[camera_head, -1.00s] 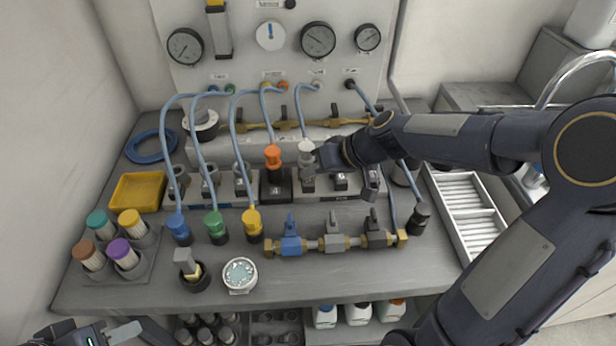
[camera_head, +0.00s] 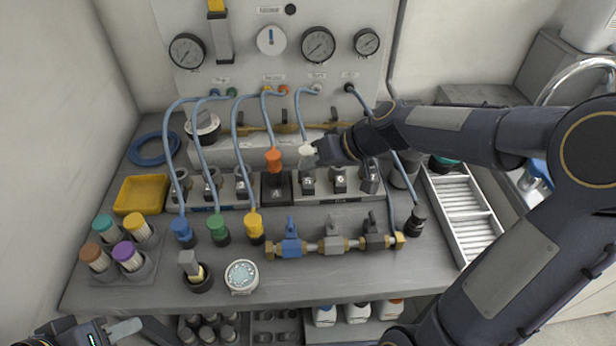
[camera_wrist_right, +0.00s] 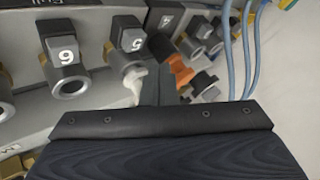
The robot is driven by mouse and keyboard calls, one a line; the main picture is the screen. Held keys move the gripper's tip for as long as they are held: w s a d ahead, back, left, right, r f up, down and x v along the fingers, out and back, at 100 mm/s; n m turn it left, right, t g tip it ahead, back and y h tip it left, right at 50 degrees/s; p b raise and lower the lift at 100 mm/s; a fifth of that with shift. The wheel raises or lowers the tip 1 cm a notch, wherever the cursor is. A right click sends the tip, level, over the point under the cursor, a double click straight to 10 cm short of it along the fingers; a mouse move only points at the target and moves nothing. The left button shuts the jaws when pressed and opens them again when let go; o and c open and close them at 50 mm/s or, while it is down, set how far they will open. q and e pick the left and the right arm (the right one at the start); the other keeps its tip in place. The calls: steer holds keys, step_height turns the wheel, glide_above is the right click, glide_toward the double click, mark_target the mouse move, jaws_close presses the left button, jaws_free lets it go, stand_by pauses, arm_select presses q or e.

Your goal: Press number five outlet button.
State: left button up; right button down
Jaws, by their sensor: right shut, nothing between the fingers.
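The number five outlet button (camera_head: 308,182) is a dark block with a white 5 on the grey outlet row; it also shows in the right wrist view (camera_wrist_right: 130,38). A white hose plug (camera_head: 307,150) sits just above it, tilted, with a blue hose rising from it. My right gripper (camera_head: 319,152) is shut and empty, close beside the white plug and a little above the button. Whether it touches the plug is unclear. In the right wrist view its fingers (camera_wrist_right: 158,85) point towards the outlets. My left gripper (camera_head: 118,330) is partly in view at the bottom left, away from the outlets.
The number six button (camera_head: 340,180) is just right of five. An orange plug (camera_head: 273,160) stands on a black block at its left. Blue hoses hang from the gauge panel (camera_head: 290,75). A valve manifold (camera_head: 333,243) lies in front, with bare bench between.

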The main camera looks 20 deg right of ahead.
mark_target(313, 183)
step_height(313, 183, up, 3)
steer(key=shift+r+p, duration=0.2)
steer(key=shift+p, duration=0.7)
steer(key=shift+f, duration=0.1)
steer(key=shift+s, duration=0.1)
steer(key=s+d+r+m+h+p, duration=0.1)
steer(key=s+r+p, duration=0.1)
steer(key=s, duration=0.9)
steer(key=s+d+r+m+h+p, duration=0.1)
steer(key=s+r+m+h+p, duration=0.1)
steer(key=s, duration=1)
steer(key=shift+s, duration=0.25)
